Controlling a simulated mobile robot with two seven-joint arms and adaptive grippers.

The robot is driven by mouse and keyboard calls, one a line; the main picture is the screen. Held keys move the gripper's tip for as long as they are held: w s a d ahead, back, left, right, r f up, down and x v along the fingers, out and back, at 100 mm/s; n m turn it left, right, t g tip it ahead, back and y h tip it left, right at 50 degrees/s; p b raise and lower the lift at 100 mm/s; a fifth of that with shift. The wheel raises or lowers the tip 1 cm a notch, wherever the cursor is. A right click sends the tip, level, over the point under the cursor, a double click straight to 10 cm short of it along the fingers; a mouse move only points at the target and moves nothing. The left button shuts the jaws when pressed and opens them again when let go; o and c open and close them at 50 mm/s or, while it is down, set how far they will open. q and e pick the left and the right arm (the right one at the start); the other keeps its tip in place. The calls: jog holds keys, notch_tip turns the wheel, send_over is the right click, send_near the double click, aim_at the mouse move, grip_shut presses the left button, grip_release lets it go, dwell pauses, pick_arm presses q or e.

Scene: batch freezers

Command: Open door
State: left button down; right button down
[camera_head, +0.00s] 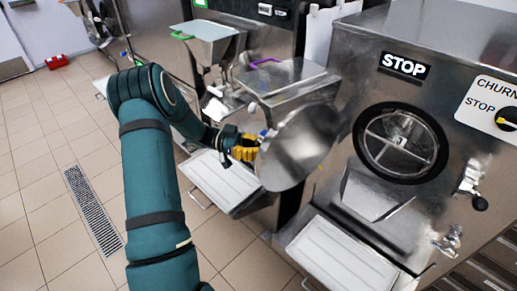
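The round metal door (298,148) stands swung out to the left of the right-hand batch freezer (345,95). The freezer's round opening (400,143), with a black rim and metal spokes inside, is uncovered. My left arm comes up from the bottom and bends right. My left gripper (250,147), with yellow parts, is at the left edge of the door. The fingertips are partly hidden, so I cannot tell whether they are open or shut, or whether they touch the door. My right gripper is not in view.
A second freezer (242,18) stands behind on the left, with a white tray (222,180) low in front. Another white tray (345,255) lies below the opening. A metal valve handle (470,186) juts out at right. Tiled floor (40,180) with a drain grate (92,210) is clear at left.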

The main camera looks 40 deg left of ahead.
pick_arm(q)
jog(key=shift+a+f, duration=0.1)
jog(key=shift+a, duration=0.1)
jog(key=shift+s, duration=0.1)
jog(key=c, duration=1.1)
grip_release()
jog(key=shift+o, duration=0.4)
jog(key=shift+s+a, duration=0.1)
jog(key=shift+s, duration=0.05)
jog(key=v, duration=1.1)
jog(key=shift+a, duration=0.4)
jog(key=shift+s, duration=0.1)
